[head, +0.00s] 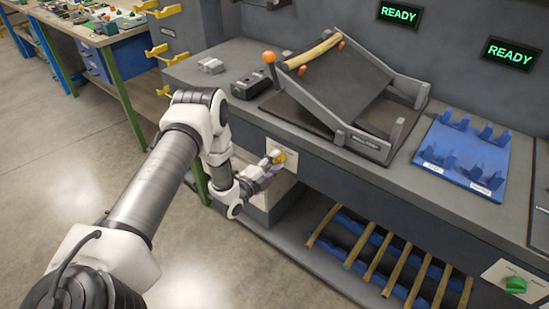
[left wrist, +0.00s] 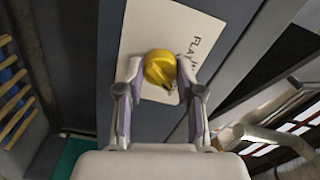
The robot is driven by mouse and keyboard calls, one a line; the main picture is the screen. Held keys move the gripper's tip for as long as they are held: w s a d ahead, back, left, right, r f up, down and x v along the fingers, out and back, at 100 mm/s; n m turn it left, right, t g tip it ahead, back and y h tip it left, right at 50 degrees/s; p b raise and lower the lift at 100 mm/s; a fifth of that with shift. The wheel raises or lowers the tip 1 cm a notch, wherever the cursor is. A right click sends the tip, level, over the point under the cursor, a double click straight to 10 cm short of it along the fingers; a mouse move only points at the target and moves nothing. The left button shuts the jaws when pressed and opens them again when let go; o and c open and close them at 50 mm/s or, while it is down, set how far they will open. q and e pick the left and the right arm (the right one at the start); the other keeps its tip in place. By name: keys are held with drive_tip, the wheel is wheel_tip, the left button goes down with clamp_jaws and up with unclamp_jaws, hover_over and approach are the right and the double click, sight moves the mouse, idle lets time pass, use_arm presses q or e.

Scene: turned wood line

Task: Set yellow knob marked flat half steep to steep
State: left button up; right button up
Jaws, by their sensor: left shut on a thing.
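The yellow knob (head: 279,157) sits on a pale label plate on the front of the bench. In the left wrist view the yellow knob (left wrist: 160,69) is between my two fingers, with a small dark mark at its lower right edge. My left gripper (head: 271,164) is shut on the knob; the fingers also show in the wrist view (left wrist: 159,78). The plate (left wrist: 206,22) carries lettering that is partly readable as "FLA"; the other words are hidden or too small. My right gripper is in neither view.
Above the knob, a tilting rack (head: 340,85) with a wooden stick stands on the bench. A dark box (head: 250,86) with an orange-ball lever is beside it. A blue holder tray (head: 465,150) is at right. Turned sticks (head: 370,255) lie on a lower shelf. A green knob (head: 516,285) is lower right.

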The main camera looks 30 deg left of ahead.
use_arm(q)
drive_tip(key=shift+m+p, duration=0.4)
drive_tip(key=shift+m, duration=0.5)
drive_tip(key=o, duration=1.1)
drive_tip(key=shift+o, duration=0.2)
drive_tip(key=s+a, duration=0.1)
drive_tip(key=s, duration=1.1)
